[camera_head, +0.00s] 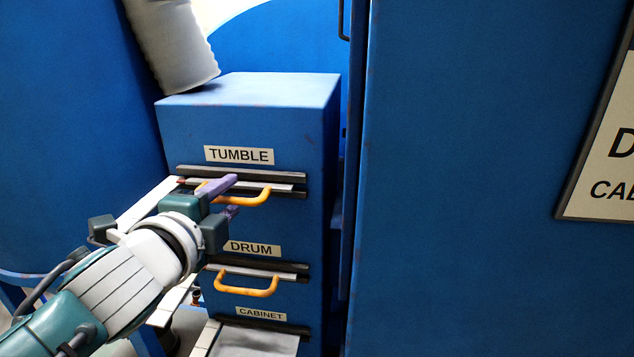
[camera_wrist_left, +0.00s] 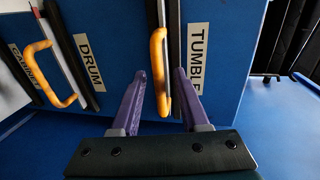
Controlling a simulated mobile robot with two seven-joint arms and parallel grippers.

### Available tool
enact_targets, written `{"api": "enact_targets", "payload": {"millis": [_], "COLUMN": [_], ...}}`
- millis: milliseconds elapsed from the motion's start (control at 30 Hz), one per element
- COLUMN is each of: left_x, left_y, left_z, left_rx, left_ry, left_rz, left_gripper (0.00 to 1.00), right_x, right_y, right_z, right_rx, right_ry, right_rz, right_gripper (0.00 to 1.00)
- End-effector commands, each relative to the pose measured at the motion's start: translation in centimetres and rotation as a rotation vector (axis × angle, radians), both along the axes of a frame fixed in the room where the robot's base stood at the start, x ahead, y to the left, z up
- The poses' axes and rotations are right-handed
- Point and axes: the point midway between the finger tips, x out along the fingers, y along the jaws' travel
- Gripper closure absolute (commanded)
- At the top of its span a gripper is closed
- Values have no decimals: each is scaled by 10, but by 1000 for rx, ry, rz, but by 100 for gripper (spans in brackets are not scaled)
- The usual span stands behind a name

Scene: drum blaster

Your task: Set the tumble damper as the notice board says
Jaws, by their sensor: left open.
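The tumble damper's orange handle (camera_head: 254,198) sits at the front of a pale slide plate (camera_head: 148,203) in the slot under the TUMBLE label (camera_head: 239,155). The plate also shows along the left side of the blue box. My left gripper (camera_head: 232,196) is open at this handle. In the left wrist view, the tumble handle (camera_wrist_left: 159,60) lies between the two purple fingers of my left gripper (camera_wrist_left: 160,85), with gaps on both sides. The notice board (camera_head: 607,180) is cut off at the right edge; only parts of words show. My right gripper is not in view.
Below are the drum damper's orange handle (camera_head: 247,290) and the CABINET label (camera_head: 261,314) with a pale plate (camera_head: 255,342) sticking out. A white duct (camera_head: 175,45) meets the box top. A large blue panel (camera_head: 460,180) stands to the right.

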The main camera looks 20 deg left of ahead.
Motion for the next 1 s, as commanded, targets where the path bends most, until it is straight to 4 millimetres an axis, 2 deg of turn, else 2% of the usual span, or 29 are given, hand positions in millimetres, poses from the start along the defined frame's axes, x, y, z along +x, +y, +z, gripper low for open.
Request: {"api": "enact_targets", "payload": {"millis": [100,500,1000], "left_x": [0,-1,0], "left_y": [0,0,0], "left_z": [0,0,0], "left_rx": [0,0,0], "left_ry": [0,1,0], "left_rz": [0,0,0], "left_gripper": [56,100,100], "right_x": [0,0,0], "right_y": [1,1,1], "right_z": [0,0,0], "right_rx": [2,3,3], "right_ry": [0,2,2], "right_rz": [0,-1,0], "right_gripper": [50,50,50]}}
